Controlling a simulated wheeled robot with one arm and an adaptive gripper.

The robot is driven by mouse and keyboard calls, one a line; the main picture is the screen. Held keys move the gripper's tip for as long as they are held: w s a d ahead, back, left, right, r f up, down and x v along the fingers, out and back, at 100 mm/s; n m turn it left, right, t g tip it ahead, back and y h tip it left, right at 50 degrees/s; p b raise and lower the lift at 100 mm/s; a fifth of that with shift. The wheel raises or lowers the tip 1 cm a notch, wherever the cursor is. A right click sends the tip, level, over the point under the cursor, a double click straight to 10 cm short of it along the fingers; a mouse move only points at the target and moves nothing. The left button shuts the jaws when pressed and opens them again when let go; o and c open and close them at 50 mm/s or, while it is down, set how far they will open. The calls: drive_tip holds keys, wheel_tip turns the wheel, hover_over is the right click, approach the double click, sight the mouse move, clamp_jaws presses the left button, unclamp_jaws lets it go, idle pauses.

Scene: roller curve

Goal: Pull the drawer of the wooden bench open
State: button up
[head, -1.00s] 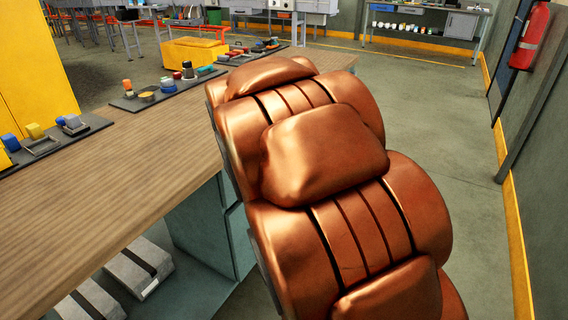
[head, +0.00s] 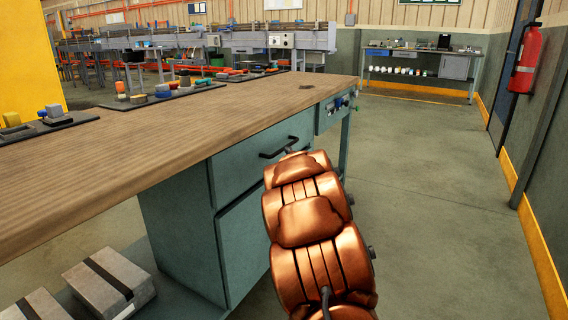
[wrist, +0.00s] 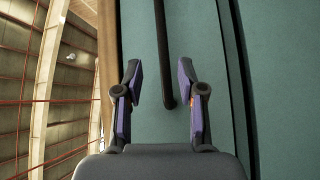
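The wooden bench (head: 150,135) has a brown plank top and a teal cabinet below. Its drawer (head: 235,165) is the upper teal front and looks closed, flush with the cabinet. The drawer's black bar handle (head: 278,148) is partly hidden behind my copper arm. In the wrist view the handle (wrist: 162,50) runs down from the top edge and ends between the fingers of my gripper (wrist: 160,68). My gripper is open, with one purple-padded finger on each side of the handle and gaps visible on both sides. The head view mostly hides the gripper behind my arm.
A lower teal door (head: 243,245) sits under the drawer. Grey boxes (head: 110,280) lie on the low shelf. Trays of small parts (head: 165,95) stand on the bench top. A fire extinguisher (head: 525,60) hangs on the right wall. The floor right of the bench is clear.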

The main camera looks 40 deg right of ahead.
drive_tip(key=shift+n+t, duration=0.4)
drive_tip(key=shift+d+f+b+x, duration=0.15)
drive_tip(key=shift+b+x, duration=0.3)
drive_tip(key=shift+x, duration=0.9)
drive_tip(key=shift+d+f+b+x, duration=0.15)
drive_tip(key=shift+b+x, duration=0.3)
drive_tip(key=shift+x, duration=0.85)
drive_tip(key=shift+d+f+b+x, duration=0.1)
drive_tip(key=shift+f+b+x, duration=0.25)
drive_tip(key=shift+x, duration=1)
drive_tip(key=shift+s+r, duration=0.1)
drive_tip(key=shift+s, duration=0.05)
clamp_jaws()
